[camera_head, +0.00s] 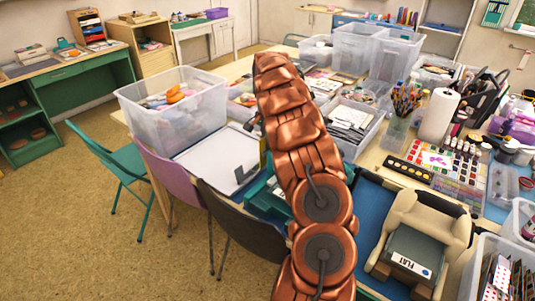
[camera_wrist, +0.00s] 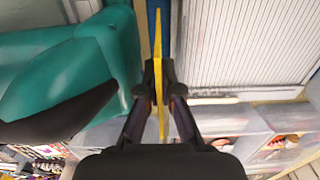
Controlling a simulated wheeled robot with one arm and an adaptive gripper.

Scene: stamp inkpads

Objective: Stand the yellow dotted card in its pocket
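The yellow card (camera_wrist: 158,75) shows edge-on as a thin upright strip between the fingertips of my gripper (camera_wrist: 158,95) in the wrist view. The fingers are closed in on it from both sides. Its dots cannot be seen from this angle. In the head view a sliver of the yellow card (camera_head: 263,158) shows beside my copper arm, which hides most of the gripper. A teal object (camera_head: 264,196), partly hidden by my arm, lies just below it. I cannot make out the card's pocket for sure in either view.
A white board (camera_head: 210,160) lies left of my arm, with a clear plastic bin (camera_head: 180,108) behind it. Chairs, one purple (camera_head: 172,183), stand at the table's near edge. Paints, jars and a paper roll (camera_head: 438,115) crowd the right side.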

